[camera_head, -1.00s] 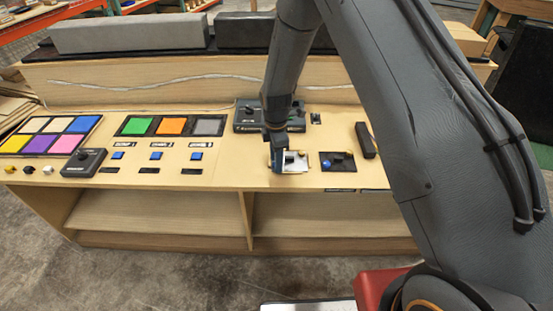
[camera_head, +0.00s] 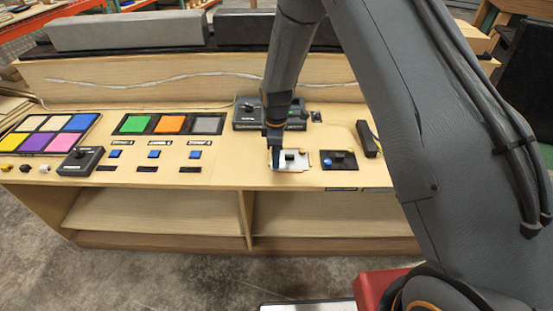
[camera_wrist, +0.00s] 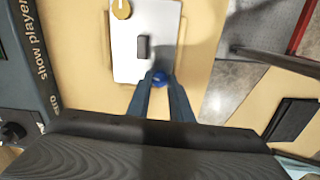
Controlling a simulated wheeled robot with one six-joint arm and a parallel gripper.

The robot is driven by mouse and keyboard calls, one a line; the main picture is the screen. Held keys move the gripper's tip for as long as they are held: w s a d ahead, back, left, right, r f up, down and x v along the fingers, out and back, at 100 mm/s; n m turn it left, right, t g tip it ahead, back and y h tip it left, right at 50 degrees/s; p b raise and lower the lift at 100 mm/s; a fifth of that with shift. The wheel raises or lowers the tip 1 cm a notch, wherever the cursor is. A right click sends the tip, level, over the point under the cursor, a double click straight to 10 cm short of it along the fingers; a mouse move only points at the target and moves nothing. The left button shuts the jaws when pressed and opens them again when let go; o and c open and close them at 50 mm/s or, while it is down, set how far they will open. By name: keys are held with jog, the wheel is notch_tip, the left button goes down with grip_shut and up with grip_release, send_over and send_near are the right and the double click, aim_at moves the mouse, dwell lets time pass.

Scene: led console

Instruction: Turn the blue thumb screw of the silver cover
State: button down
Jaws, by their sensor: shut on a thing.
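The silver cover (camera_wrist: 170,30) is a flat plate with a black block-shaped handle (camera_wrist: 143,47) and a brass-coloured round knob (camera_wrist: 122,9) at the top of the wrist view. The blue thumb screw (camera_wrist: 160,76) sits at the cover's lower right edge in that view. My gripper (camera_wrist: 159,84) is shut on the blue screw, a fingertip on each side, partly hiding it. In the head view my gripper (camera_head: 276,163) reaches down at the left side of the silver cover (camera_head: 299,163); the screw cannot be made out there.
A dark cover (camera_head: 347,165) with a blue knob (camera_head: 327,163) lies right of the silver one. A black control box (camera_head: 247,113) stands behind. Blue buttons (camera_head: 195,155) and colour panels (camera_head: 173,124) lie to the left. The counter's front edge is close.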

jog(key=m+b, duration=0.1)
jog(key=m, duration=0.2)
jog(key=shift+w+m, duration=0.1)
jog(key=shift+m, duration=0.3)
jog(key=m+b, duration=0.1)
jog(key=m, duration=0.2)
jog(key=shift+m, duration=0.3)
jog(key=m, duration=0.3)
jog(key=shift+m+b, duration=0.3)
jog(key=shift+b, duration=0.05)
jog(key=shift+r+m, duration=0.1)
jog(key=shift+m, duration=1.5)
jog(key=c, duration=1.6)
grip_release()
jog(key=shift+o, duration=0.2)
notch_tip(320, 180, up, 8)
jog(key=b, duration=0.2)
